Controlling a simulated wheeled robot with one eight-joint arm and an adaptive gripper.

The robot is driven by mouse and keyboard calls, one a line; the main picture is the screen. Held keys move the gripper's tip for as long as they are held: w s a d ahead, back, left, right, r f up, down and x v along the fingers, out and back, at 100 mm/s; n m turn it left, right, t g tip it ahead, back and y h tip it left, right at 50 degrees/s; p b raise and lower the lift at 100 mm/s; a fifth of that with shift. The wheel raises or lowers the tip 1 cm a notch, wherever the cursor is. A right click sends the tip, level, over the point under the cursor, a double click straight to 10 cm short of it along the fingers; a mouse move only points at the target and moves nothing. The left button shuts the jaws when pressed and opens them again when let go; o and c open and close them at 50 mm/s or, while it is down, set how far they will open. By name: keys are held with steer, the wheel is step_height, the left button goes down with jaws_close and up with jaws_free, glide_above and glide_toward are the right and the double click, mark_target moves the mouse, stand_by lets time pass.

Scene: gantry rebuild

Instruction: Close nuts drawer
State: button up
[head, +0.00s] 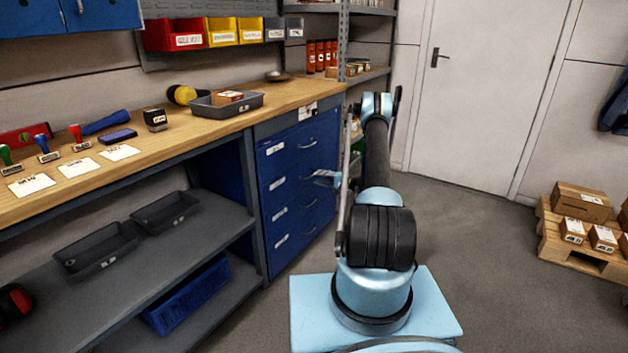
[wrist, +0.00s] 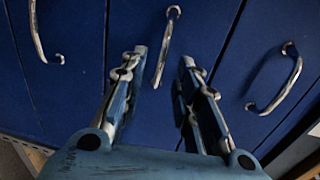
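The blue drawer cabinet (head: 290,192) stands under the right end of the workbench, with several stacked drawers, metal handles and white labels too small to read. I cannot tell which is the nuts drawer, and the drawer fronts look about flush. My gripper (head: 325,178) is in front of the cabinet at mid height, partly hidden by my arm. In the wrist view, my gripper (wrist: 164,62) is open, its two fingers apart and pointing at the blue fronts. One drawer handle (wrist: 167,40) lies between and beyond the fingertips; contact is not clear. Another handle (wrist: 278,82) is at right.
The wooden benchtop (head: 215,122) holds stamps, cards and a grey tray (head: 227,104). Grey trays and a blue crate (head: 188,296) sit on the shelves below. A pallet with boxes (head: 580,225) is at far right. The floor before the door is clear.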

steer(key=v, duration=0.6)
